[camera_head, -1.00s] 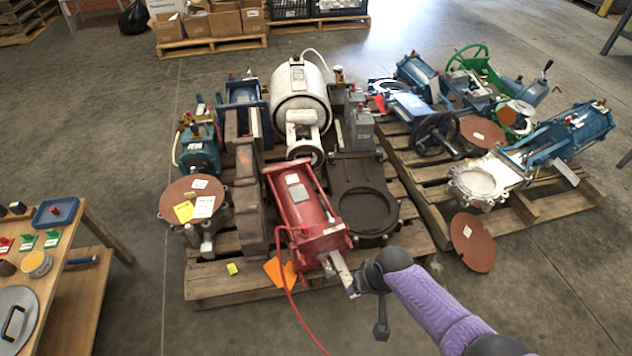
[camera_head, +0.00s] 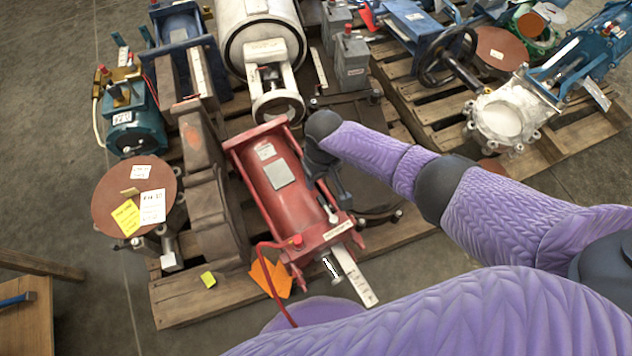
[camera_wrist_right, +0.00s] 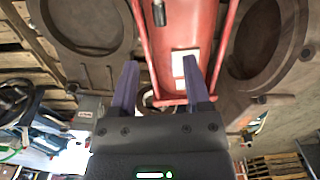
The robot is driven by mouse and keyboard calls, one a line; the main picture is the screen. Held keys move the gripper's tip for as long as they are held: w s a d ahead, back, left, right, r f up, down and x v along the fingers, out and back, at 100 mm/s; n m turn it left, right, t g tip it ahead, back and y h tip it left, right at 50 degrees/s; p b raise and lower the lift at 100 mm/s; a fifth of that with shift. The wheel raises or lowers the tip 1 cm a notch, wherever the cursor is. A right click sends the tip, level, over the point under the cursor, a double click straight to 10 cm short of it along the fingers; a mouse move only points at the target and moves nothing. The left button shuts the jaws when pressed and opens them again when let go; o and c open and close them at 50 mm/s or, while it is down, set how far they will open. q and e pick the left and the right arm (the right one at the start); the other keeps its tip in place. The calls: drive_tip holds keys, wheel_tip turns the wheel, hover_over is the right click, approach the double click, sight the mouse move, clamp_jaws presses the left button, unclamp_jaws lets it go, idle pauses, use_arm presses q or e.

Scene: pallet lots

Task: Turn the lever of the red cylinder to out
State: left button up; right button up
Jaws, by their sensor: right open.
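The red cylinder (camera_head: 284,193) lies on the pallet in the middle of the head view, its near end towards me. A short metal piece (camera_head: 331,269), perhaps its lever, sticks out at that end beside a pale marked strip (camera_head: 354,276); its setting is unreadable. My right gripper (camera_head: 338,196) hangs over the right side of the cylinder near its near end. In the right wrist view its fingers (camera_wrist_right: 163,82) are apart with nothing held. The red cylinder (camera_wrist_right: 178,25) runs behind and between them there; I cannot tell whether they touch it. My left gripper is out of view.
A dark flange plate lies right of the cylinder, mostly behind my arm. Brown metal blocks (camera_head: 210,190) stand close on the left. A red hose (camera_head: 262,262) and orange tag (camera_head: 271,278) hang at the near end. Open floor (camera_head: 60,190) lies left of the pallet (camera_head: 190,308).

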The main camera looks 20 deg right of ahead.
sight(320, 196)
wheel_tip(320, 196, down, 9)
drive_tip(key=b, duration=0.6)
drive_tip(key=shift+s, duration=0.15)
drive_tip(key=shift+f, duration=0.2)
drive_tip(key=shift+a+r, duration=0.1)
drive_tip(key=shift+r, duration=0.15)
drive_tip(key=shift+c, duration=0.4)
drive_tip(key=c, duration=0.7)
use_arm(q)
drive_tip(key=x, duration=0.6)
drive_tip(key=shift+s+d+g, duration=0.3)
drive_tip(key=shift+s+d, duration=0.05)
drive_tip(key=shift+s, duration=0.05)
use_arm(e)
clamp_jaws()
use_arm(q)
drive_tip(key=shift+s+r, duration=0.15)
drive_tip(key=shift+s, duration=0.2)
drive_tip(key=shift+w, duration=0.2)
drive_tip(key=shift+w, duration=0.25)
